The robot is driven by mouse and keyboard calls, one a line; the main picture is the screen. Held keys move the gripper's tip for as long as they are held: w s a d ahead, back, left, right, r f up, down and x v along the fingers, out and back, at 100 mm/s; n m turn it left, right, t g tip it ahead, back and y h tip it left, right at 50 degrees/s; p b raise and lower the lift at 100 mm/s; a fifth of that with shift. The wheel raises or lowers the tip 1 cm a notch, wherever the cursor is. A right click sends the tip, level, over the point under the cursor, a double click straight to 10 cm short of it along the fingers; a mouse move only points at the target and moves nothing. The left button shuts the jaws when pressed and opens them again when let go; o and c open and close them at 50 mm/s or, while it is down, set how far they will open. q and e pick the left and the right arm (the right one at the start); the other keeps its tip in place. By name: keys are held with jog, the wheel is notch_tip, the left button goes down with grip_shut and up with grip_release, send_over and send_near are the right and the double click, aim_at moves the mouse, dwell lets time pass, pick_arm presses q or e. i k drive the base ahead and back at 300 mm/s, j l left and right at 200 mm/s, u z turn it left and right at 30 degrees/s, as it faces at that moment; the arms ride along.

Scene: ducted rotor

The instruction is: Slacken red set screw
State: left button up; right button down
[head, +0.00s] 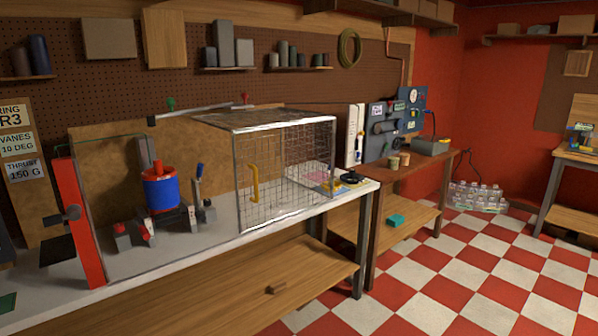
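A blue cylinder with a red cap (160,190) stands on a dark stand on the left workbench. Small red knobs sit at the stand's foot, one at its front (147,234) and one on a grey block to the left (120,228). I cannot tell which red part is the set screw. A lever with a blue grip (199,180) stands upright just right of the cylinder. Neither of my grippers is in view.
A wire mesh cage (285,175) with a yellow handle (254,183) stands right of the rig. A red upright post (80,222) stands to its left. A second bench (425,160) holds instruments. The checkered floor (480,265) is open at right.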

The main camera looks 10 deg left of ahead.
aim_at(118, 228)
jog(key=u, duration=1.4)
